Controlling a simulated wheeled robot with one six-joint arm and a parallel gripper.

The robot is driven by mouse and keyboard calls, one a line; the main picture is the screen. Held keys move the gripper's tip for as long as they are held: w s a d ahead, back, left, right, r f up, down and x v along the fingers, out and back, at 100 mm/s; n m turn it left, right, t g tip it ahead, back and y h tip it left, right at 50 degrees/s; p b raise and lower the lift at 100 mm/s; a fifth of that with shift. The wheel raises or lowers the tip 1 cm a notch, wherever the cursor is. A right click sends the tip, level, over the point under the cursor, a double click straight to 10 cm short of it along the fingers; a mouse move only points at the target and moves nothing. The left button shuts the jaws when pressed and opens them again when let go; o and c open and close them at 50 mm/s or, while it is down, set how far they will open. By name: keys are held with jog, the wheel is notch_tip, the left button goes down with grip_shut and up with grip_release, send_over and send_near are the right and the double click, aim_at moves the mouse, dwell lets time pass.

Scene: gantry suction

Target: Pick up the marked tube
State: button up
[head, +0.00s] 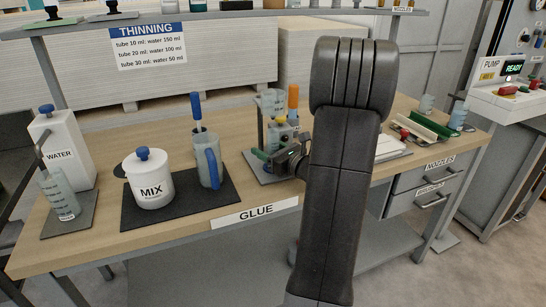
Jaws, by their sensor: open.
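I cannot tell which of these is the marked tube; no mark is readable. My gripper (281,163) is open, low at the front right of this group. It overlaps the group in the picture, and I cannot tell whether it touches anything. My arm hides what lies to the right.
The MIX pot (149,182) and a blue-handled jug (207,160) stand left on a black mat. A WATER container (63,150) and a graduated beaker (61,196) are farther left. Trays and small bottles lie right. A THINNING sign (148,46) hangs from the shelf above.

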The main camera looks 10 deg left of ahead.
jog(key=c, duration=1.1)
